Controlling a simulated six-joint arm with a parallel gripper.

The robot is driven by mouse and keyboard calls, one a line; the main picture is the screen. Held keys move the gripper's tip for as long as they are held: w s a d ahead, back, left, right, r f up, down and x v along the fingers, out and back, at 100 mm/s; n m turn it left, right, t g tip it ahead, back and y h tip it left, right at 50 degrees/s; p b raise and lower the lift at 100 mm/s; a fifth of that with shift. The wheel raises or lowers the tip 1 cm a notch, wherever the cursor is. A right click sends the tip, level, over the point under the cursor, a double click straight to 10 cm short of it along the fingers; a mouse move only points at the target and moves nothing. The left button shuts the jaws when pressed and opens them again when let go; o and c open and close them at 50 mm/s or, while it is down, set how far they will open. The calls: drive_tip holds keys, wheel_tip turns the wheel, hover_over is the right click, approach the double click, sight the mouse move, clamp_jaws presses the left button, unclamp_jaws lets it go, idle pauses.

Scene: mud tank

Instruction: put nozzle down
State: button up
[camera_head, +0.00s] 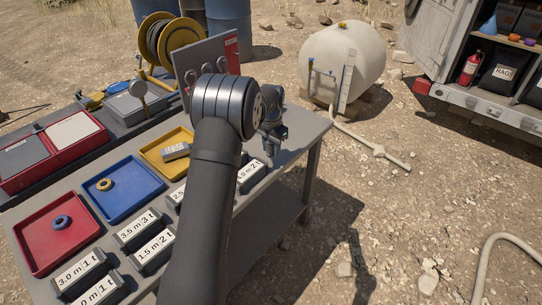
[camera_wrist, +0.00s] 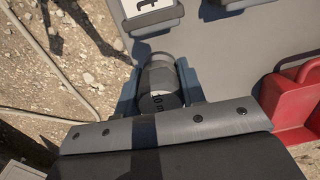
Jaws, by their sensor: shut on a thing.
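In the wrist view, my gripper (camera_wrist: 160,88) is shut on a dark grey cylindrical nozzle (camera_wrist: 160,78), with one finger on each side of it. The nozzle is too small and dark to make out there, and my arm hides part of the table.
A red tray (camera_head: 36,261), a blue tray (camera_head: 100,209) and a yellow tray (camera_head: 154,152) stand on the table, with several labelled blocks (camera_head: 140,230) in front. An upright panel (camera_head: 211,50) stands behind my arm. A red part (camera_wrist: 292,105) is right of my gripper.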

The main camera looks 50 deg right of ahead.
sight(271, 156)
drive_tip(key=shift+f, duration=1.95)
drive_tip(key=shift+f, duration=0.15)
drive_tip(key=o, duration=1)
wheel_tip(271, 156, up, 11)
drive_tip(key=shift+r, duration=0.65)
drive_tip(key=shift+c, duration=1.1)
